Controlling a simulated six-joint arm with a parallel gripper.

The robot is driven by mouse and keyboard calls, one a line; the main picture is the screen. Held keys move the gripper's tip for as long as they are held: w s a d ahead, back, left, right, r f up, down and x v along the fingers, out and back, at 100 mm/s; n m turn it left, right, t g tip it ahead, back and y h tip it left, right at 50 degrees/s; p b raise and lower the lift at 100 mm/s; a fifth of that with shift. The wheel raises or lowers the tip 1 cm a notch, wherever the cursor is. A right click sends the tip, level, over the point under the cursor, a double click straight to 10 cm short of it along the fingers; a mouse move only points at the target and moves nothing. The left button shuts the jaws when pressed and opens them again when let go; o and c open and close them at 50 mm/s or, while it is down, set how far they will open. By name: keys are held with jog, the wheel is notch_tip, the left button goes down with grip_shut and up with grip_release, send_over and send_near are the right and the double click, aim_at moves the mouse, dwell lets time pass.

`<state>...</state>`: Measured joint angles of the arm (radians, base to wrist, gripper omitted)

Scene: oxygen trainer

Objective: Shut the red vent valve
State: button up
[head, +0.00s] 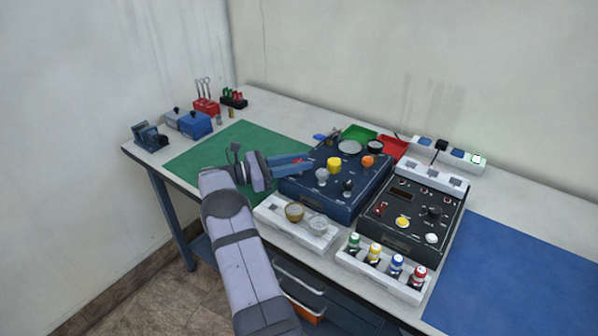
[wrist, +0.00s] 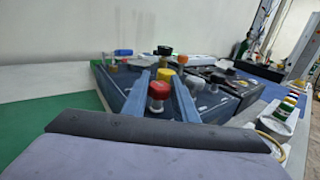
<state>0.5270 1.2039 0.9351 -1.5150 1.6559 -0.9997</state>
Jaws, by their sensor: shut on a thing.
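The red vent valve (wrist: 158,91) is a red knob on a pale stem, standing on top of the dark blue trainer box (head: 350,205). In the wrist view it sits between the two blue fingers of my gripper (wrist: 161,82), which are shut on it. In the head view my gripper (head: 303,164) reaches over the left side of the box. Only a bit of the red knob (head: 298,160) shows there; the fingers hide the rest.
A white tray (head: 270,217) lies in front. The green mat (head: 215,146) is clear on the left.

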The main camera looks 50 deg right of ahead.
jog(key=shift+b, duration=0.35)
dwell(0.3)
jog(key=o, duration=1)
jog(key=shift+o, duration=0.2)
jog(key=b+v, duration=0.2)
jog(key=v, duration=0.3)
jog(key=shift+w+a+f, duration=0.1)
jog(key=shift+w+a, duration=0.15)
jog(key=shift+w, duration=0.1)
jog(key=shift+v, duration=0.75)
jog(key=shift+r, duration=0.2)
